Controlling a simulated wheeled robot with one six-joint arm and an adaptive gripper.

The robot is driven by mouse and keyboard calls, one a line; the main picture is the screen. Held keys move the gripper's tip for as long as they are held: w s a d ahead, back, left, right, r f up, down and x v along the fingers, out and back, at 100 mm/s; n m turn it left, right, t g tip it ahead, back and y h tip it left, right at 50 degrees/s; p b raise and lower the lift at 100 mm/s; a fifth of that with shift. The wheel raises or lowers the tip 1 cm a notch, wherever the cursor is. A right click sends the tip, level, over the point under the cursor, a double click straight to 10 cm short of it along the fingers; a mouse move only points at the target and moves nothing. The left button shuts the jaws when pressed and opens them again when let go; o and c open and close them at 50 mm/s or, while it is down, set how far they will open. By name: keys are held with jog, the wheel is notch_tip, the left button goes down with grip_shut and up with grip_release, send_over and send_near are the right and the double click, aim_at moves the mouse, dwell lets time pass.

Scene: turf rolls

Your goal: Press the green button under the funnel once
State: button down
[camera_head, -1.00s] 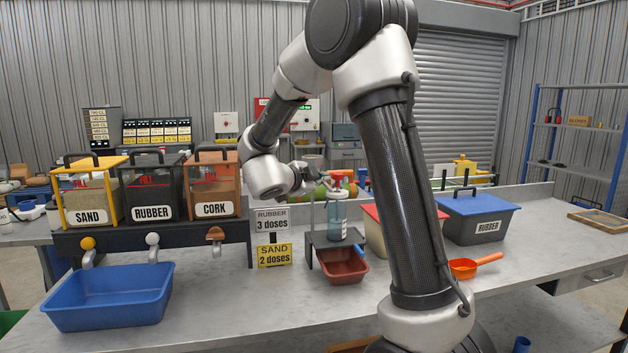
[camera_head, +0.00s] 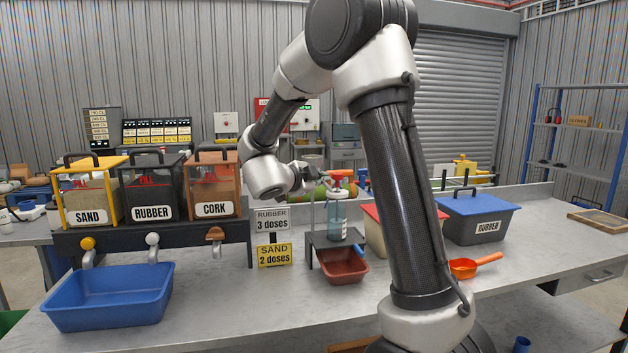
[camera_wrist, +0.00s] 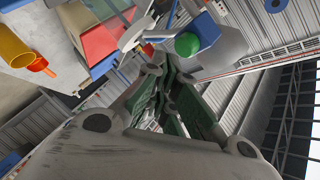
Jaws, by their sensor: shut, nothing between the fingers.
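The dispenser (camera_head: 337,218) stands at mid-bench in the head view, with a clear bluish cylinder under a red-orange top (camera_head: 341,174). A red-brown tray (camera_head: 344,268) sits at its foot. My gripper (camera_head: 326,177) is beside the red-orange top, on its left. In the wrist view my gripper (camera_wrist: 163,82) is shut and empty, its fingers pointing toward the upper part of the picture. A round green button (camera_wrist: 187,44) shows there just beyond the fingertips, on a blue-grey block. I see no clear contact. I cannot make out the button in the head view.
A blue tray (camera_head: 108,297) lies front left, below the sand, rubber and cork hoppers (camera_head: 152,215). Dose signs (camera_head: 274,255) stand left of the dispenser. A grey rubber bin (camera_head: 480,222) and an orange scoop (camera_head: 466,267) lie to the right. The front bench is mostly clear.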

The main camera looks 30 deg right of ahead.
jog(key=shift+w, duration=0.1)
jog(key=shift+w+d, duration=0.1)
jog(key=shift+w, duration=0.2)
jog(key=shift+w+d, duration=0.15)
jog(key=shift+w, duration=0.35)
dwell(0.7)
dwell(0.6)
jog(key=shift+s+a, duration=0.25)
jog(key=shift+s, duration=0.65)
jog(key=shift+s, duration=0.1)
jog(key=s, duration=0.2)
jog(key=s+a, duration=0.1)
jog(key=s, duration=0.1)
jog(key=shift+s+a, duration=0.2)
jog(key=shift+s, duration=0.1)
